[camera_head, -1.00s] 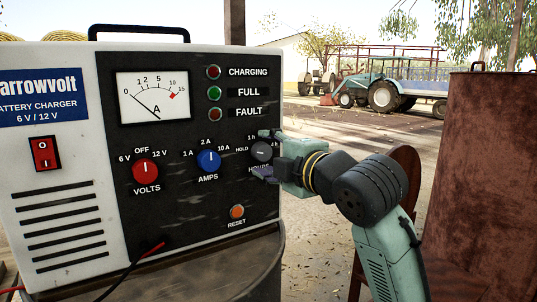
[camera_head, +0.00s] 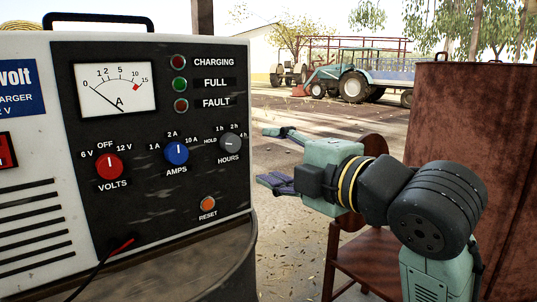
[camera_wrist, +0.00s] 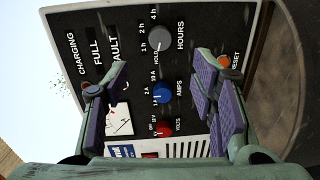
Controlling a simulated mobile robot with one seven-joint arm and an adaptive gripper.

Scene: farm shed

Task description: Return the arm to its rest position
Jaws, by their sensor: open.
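My gripper (camera_head: 272,157) is open and empty. It stands to the right of the battery charger (camera_head: 150,245), clear of its front panel, with its fingers pointing left. The grey HOURS knob (camera_head: 230,144) is fully visible at the panel's right side, apart from the fingers. In the wrist view the HOURS knob (camera_wrist: 159,39) shows beyond the two purple-padded fingers, with nothing between the pads. The blue AMPS knob (camera_head: 177,153) and the red VOLTS knob (camera_head: 109,167) sit to its left.
The charger stands on a round metal drum (camera_head: 235,262). A rusty drum (camera_head: 455,115) stands close behind my arm at right, and a brown wooden chair (camera_head: 365,262) stands behind and below my gripper. A tractor (camera_head: 352,82) is far back on open ground.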

